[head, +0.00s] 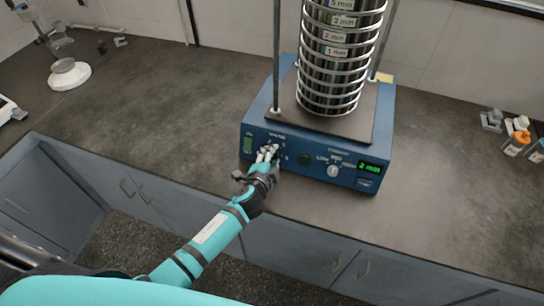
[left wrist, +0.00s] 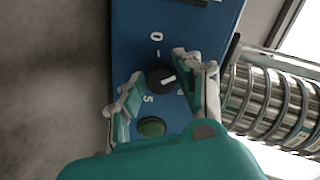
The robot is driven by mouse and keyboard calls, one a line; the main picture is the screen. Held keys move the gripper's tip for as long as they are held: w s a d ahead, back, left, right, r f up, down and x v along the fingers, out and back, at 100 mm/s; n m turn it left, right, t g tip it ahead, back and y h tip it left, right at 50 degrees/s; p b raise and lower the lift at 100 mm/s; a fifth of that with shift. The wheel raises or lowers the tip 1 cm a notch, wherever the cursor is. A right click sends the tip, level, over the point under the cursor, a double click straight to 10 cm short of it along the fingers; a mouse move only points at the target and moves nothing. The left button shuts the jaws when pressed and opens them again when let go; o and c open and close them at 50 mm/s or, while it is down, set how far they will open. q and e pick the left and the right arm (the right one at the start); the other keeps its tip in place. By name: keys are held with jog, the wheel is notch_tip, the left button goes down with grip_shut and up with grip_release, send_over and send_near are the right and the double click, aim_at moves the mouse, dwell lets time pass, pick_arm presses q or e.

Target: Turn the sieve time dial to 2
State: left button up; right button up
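The blue sieve shaker (head: 315,178) stands on the dark counter with its control panel facing me. In the left wrist view the time dial (left wrist: 156,76) is a round black knob with a white pointer mark toward the picture's right. The printed 0 and 5 show near it; another number is partly hidden by a finger. My left gripper (head: 266,154) is at the panel and covers the dial in the head view. In the left wrist view its fingers (left wrist: 158,72) are apart, one on each side of the dial; contact is unclear. My right gripper is out of view.
A sieve stack (head: 335,60) stands on the shaker. On the panel are a round green button (head: 304,159), a LOW-MED-HIGH knob (head: 333,171) and a lit green display (head: 370,168), apparently reading 2 min. Small bottles (head: 516,143) stand at right. The counter's left is mostly clear.

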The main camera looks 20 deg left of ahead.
pick_arm(q)
jog(key=shift+o, duration=1.4)
jog(key=shift+s, duration=0.1)
jog(key=v, duration=1.2)
